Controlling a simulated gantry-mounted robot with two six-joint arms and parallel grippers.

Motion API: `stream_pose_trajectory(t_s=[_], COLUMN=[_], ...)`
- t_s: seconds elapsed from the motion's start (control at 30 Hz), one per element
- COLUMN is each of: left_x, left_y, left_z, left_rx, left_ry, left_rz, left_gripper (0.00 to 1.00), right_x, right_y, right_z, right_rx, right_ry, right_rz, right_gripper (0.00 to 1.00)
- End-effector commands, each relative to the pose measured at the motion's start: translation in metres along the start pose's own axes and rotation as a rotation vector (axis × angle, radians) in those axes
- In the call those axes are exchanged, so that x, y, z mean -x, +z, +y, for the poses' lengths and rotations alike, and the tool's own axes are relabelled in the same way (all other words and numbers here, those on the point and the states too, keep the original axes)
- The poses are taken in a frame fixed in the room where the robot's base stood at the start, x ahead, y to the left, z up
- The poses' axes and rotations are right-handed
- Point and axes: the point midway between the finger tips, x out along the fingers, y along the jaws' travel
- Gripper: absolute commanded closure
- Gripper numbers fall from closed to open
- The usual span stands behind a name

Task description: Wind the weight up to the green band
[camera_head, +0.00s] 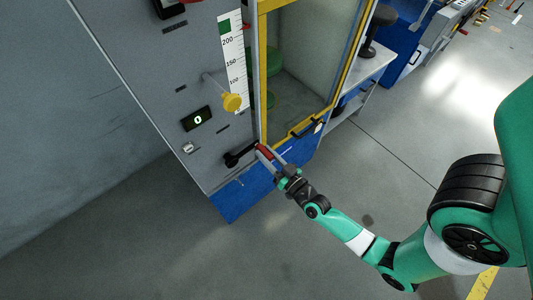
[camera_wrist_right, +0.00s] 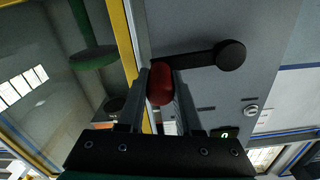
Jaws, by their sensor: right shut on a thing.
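A black crank (camera_head: 238,157) with a red handle (camera_head: 262,151) sits low on the grey machine front. In the right wrist view the crank arm (camera_wrist_right: 192,61) runs from its round hub to the red handle (camera_wrist_right: 160,86). My right gripper (camera_head: 267,155) is shut on the red handle, one finger on either side. A white scale (camera_head: 233,65) with a green band (camera_head: 225,27) at its top runs up the panel. Green round parts (camera_head: 265,62), perhaps the weight, show behind the yellow-framed window. My left gripper is out of view.
A small display (camera_head: 197,119) reads 0. The yellow window frame (camera_head: 296,127) is close to my right gripper. A side table (camera_head: 362,65) stands behind. Open floor lies in front.

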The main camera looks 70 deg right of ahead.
Motion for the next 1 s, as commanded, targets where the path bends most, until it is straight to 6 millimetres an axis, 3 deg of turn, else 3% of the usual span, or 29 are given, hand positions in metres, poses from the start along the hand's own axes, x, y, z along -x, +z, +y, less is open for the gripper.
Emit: stream_pose_trajectory(t_s=[0.5, 0.8, 1.0], left_x=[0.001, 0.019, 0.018], left_y=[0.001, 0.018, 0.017], left_z=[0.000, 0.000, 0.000], left_rx=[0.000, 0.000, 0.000], left_ry=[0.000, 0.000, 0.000], left_rz=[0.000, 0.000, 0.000], left_gripper=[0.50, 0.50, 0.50], right_x=[0.000, 0.000, 0.001], right_y=[0.002, 0.033, 0.033], right_z=[0.001, 0.004, 0.004], right_rx=[-0.007, -0.276, -0.307], right_ry=[0.000, 0.000, 0.001], right_rz=[0.000, -0.006, -0.008], right_gripper=[1.00, 1.00, 1.00])
